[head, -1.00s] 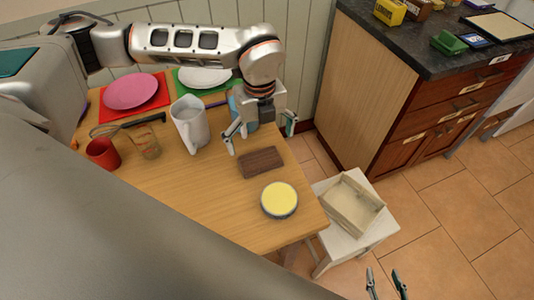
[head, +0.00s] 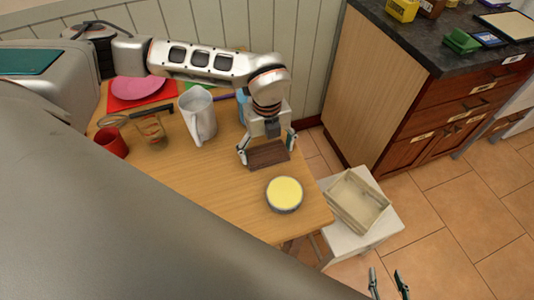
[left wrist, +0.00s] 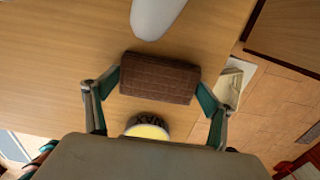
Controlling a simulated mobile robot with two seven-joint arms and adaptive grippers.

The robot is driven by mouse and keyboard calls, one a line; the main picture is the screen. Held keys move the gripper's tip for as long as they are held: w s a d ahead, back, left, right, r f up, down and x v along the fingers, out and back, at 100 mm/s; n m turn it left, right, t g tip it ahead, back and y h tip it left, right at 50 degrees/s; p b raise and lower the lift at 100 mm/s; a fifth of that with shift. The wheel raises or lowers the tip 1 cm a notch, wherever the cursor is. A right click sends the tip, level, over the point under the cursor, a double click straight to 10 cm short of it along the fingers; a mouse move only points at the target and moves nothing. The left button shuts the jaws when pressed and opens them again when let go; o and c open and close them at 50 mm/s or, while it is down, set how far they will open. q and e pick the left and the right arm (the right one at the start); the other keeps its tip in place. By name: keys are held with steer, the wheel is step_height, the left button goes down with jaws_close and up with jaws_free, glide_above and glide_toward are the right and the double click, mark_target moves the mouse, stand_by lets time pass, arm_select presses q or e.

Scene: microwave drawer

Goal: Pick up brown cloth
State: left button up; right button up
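The brown cloth (head: 268,154) is a dark, ribbed rectangular block lying near the right edge of the wooden table (head: 205,185). My left gripper (head: 267,147) is open above it, with one finger near each short end. In the left wrist view the cloth (left wrist: 160,78) lies between the open fingers of the left gripper (left wrist: 157,90). I cannot tell whether the fingers touch it. My right gripper (head: 389,282) is open and empty over the floor at the bottom of the head view.
A round yellow-topped tin (head: 285,194) stands just in front of the cloth. A white pitcher (head: 198,115), glass cup (head: 151,130) and red cup (head: 112,142) stand to the left. A pale open box (head: 359,201) sits on a white stool (head: 350,241) at the right.

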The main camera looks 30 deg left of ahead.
mark_target(267, 152)
stand_by(0.4)
arm_select(q)
step_height(267, 152, up, 20)
steer(key=p, duration=0.1)
stand_by(0.3)
stand_by(0.8)
stand_by(0.7)
stand_by(0.8)
